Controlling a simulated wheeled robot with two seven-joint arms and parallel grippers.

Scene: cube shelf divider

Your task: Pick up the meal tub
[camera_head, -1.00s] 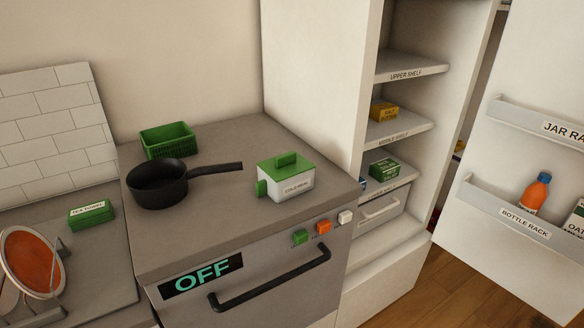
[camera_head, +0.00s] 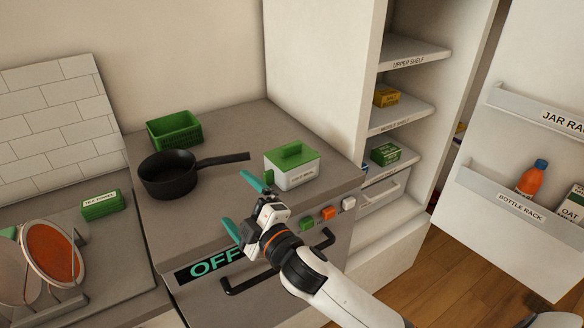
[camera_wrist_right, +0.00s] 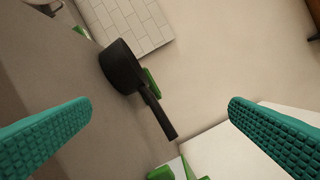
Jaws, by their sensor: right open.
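The meal tub (camera_head: 294,176) is a white box with a green lid and a raised green grip on top. It stands on the grey counter above the oven, right of the black pan, and its label is too small to read fully. My right gripper (camera_head: 243,206) is open and empty, in front of and to the left of the tub, apart from it. In the right wrist view, green and white parts at the bottom edge look like the tub (camera_wrist_right: 172,168), between the teal fingers (camera_wrist_right: 140,125) but mostly cut off. My left gripper is not in view.
A black pan (camera_head: 168,180) has its handle pointing toward the tub. A green basket (camera_head: 174,130) stands behind it. A green box (camera_head: 102,205) and an orange plate in a rack (camera_head: 50,250) are at the left.

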